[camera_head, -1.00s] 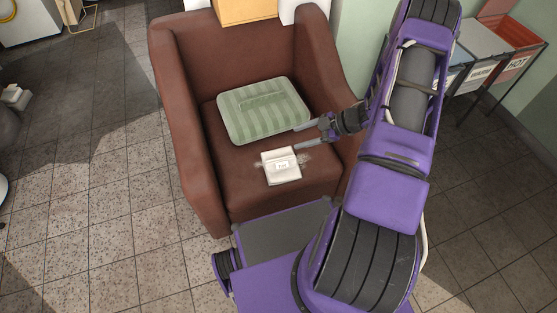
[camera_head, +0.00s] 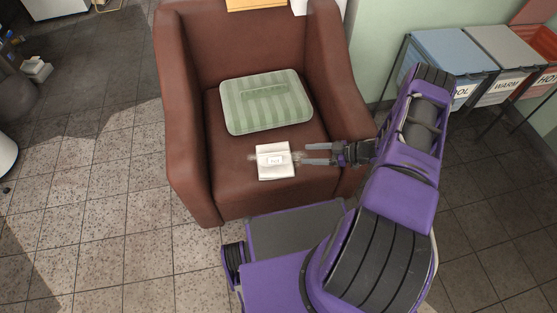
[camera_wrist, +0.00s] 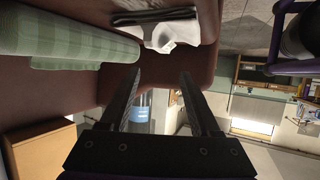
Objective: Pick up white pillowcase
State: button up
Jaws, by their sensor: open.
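The white pillowcase (camera_head: 275,163) lies folded on the brown armchair's seat, near its front edge, with a label on top and see-through wisps at its sides. In the wrist view the white cloth (camera_wrist: 178,32) shows at the top, beyond the fingertips. My gripper (camera_head: 305,154) is open, its two fingers pointing left at the pillowcase's right side, with the tips close to it. Contact cannot be told. In the wrist view the space between my fingers (camera_wrist: 160,80) holds nothing.
The armchair (camera_head: 187,120) has raised arms on both sides of the seat. A green striped cushion (camera_head: 265,102) lies just behind the pillowcase and also shows in the wrist view (camera_wrist: 75,42). Labelled bins (camera_head: 455,62) stand at the right. Tiled floor (camera_head: 100,215) is open at the left.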

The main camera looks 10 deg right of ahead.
aim_at(277, 155)
jog(key=x, duration=1.2)
jog(key=shift+w+r+b, duration=0.15)
jog(key=shift+r+b, duration=0.05)
jog(key=shift+b, duration=0.1)
grip_shut()
jog(key=shift+f, duration=0.15)
dwell(0.8)
